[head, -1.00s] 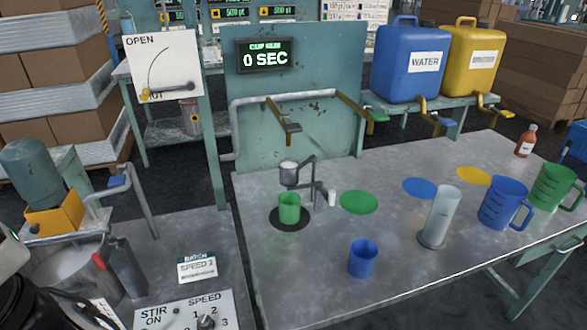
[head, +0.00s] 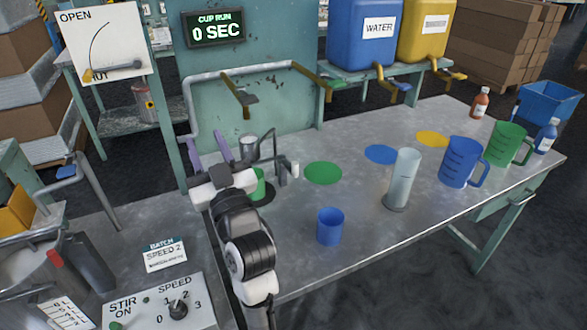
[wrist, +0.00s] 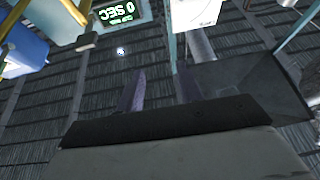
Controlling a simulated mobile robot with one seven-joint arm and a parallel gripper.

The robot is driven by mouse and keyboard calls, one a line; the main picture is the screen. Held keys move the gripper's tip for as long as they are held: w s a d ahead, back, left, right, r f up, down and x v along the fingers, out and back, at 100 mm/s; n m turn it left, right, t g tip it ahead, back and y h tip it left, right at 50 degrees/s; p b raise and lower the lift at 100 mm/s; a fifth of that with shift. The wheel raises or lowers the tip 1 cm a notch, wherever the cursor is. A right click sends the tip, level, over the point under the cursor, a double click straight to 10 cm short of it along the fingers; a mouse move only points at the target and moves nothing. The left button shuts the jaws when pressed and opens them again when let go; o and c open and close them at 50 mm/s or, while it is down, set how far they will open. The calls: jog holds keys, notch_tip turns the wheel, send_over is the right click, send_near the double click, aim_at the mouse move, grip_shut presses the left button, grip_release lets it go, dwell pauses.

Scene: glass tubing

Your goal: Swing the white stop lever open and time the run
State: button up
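A small metal cup (head: 248,150) sits on a stand above a green beaker (head: 258,186), which my wrist partly hides. A white upright tip (head: 294,169), likely the stop lever's end, stands just right of the stand. The timer display (head: 215,29) reads 0 SEC; it also shows tilted in the wrist view (wrist: 117,12). My gripper (head: 208,150) is left of the metal cup with its purple fingers pointing up and apart. The wrist view shows the fingers (wrist: 159,85) open with nothing between them. The lever does not show clearly there.
A board marked OPEN (head: 104,42) stands at left. A pipe with a yellow-handled tap (head: 240,95) hangs behind the cup. A blue beaker (head: 330,227), glass cylinder (head: 402,180) and jugs (head: 461,163) stand to the right.

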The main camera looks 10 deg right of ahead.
jog(key=w+d+f+m+g+h, duration=0.25)
jog(key=d+f+h, duration=0.25)
jog(key=d+f, duration=0.7)
jog(key=m+g+h, duration=0.1)
jog(key=h, duration=0.1)
send_near(296, 170)
jog(key=w+p, duration=0.1)
jog(key=w, duration=0.2)
jog(key=w+p, duration=0.1)
jog(key=w, duration=0.3)
jog(key=w+a+p, duration=0.1)
jog(key=w, duration=0.3)
jog(key=shift+a, duration=0.1)
grip_shut()
